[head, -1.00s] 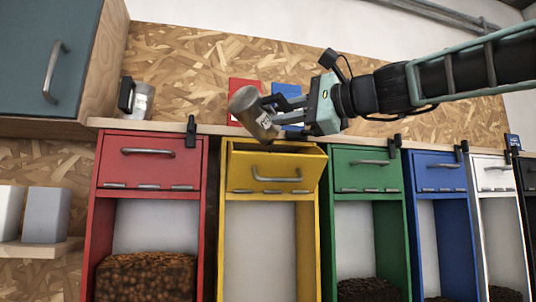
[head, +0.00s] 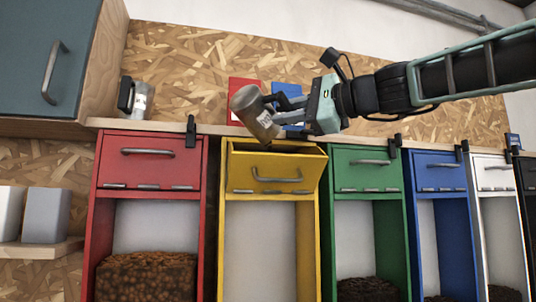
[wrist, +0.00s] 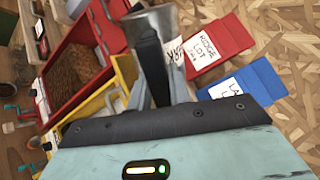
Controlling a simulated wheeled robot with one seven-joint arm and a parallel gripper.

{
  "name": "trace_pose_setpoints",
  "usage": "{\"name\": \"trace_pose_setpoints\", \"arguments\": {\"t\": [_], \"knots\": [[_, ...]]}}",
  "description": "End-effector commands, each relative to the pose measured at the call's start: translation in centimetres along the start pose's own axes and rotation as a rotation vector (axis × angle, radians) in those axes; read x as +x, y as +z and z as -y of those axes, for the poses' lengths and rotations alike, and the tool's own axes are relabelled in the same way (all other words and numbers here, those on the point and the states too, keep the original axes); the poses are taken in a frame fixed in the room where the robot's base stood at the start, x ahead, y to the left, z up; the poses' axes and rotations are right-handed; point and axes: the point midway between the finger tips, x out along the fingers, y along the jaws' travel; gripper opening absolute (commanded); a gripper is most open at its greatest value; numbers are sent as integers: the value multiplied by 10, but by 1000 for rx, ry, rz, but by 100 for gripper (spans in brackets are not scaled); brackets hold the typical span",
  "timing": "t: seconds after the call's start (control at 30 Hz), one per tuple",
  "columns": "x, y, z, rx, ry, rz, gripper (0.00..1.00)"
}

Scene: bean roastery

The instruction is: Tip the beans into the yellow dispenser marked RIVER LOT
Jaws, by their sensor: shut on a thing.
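My gripper (head: 278,105) is shut on the dark handle of a metal canister (head: 247,102) with a white label. The canister is tilted, just above the open top of the yellow dispenser (head: 224,235). The dispenser's yellow hatch (head: 275,165) leans outward at the top. In the wrist view the canister (wrist: 160,22) and its black handle lie ahead of my gripper (wrist: 155,85), with the yellow dispenser (wrist: 122,72) at lower left. No beans show in or leaving the canister; its inside is hidden. I cannot read a RIVER LOT mark.
Red (head: 150,165), green (head: 368,170), blue (head: 437,172) and white dispensers, hatches shut, flank the yellow one. Another canister (head: 141,102) stands on the ledge at left. A red card (wrist: 215,48) reading RIDGE LOT and a blue card (wrist: 250,82) are behind. A teal cabinet (head: 45,50) is upper left.

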Motion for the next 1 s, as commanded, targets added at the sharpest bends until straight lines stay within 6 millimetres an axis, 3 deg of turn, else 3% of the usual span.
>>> {"name": "trace_pose_setpoints", "arguments": {"t": [1.0], "knots": [[0, -2, 3, 59, 0, 0, 0]]}}
